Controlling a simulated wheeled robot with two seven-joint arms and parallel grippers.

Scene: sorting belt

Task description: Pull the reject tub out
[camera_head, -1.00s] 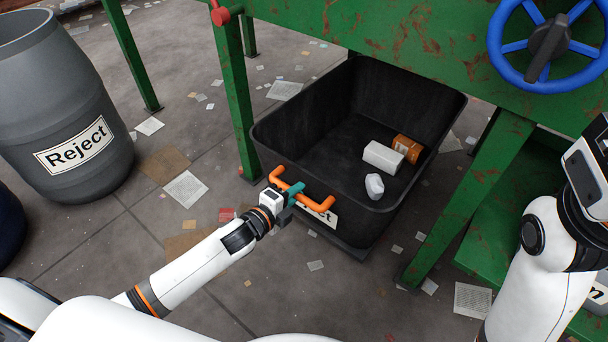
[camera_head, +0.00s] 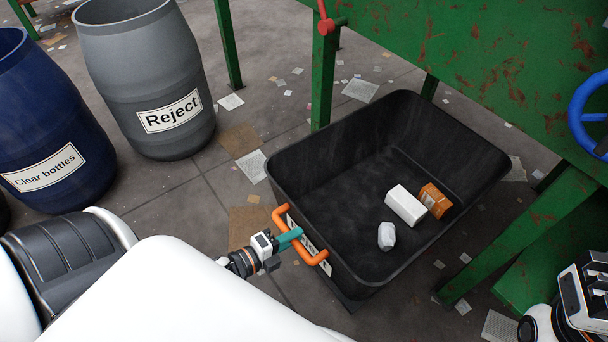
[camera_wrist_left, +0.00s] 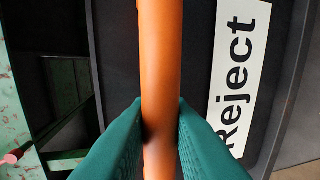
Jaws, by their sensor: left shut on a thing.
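The reject tub (camera_head: 345,165) is a deep black bin on the floor beside the green frame, with its near end out in front of the green leg. It holds a white box (camera_head: 405,205), an orange-brown carton (camera_head: 435,200) and a crumpled white piece (camera_head: 386,236). My left gripper (camera_head: 290,238) is shut on the orange handle (camera_head: 309,252) at the tub's near end. The left wrist view shows its teal fingers on both sides of the handle (camera_wrist_left: 160,50), beside the Reject label (camera_wrist_left: 238,75). My right gripper (camera_head: 580,295) is partly in view at lower right; its fingers are unclear.
A grey Reject barrel (camera_head: 150,85) and a blue Clear bottles barrel (camera_head: 50,130) stand at the left. Green frame legs (camera_head: 323,80) stand on either side of the tub. A blue handwheel (camera_head: 590,115) is at the right. Floor between barrels and tub holds only flat scraps.

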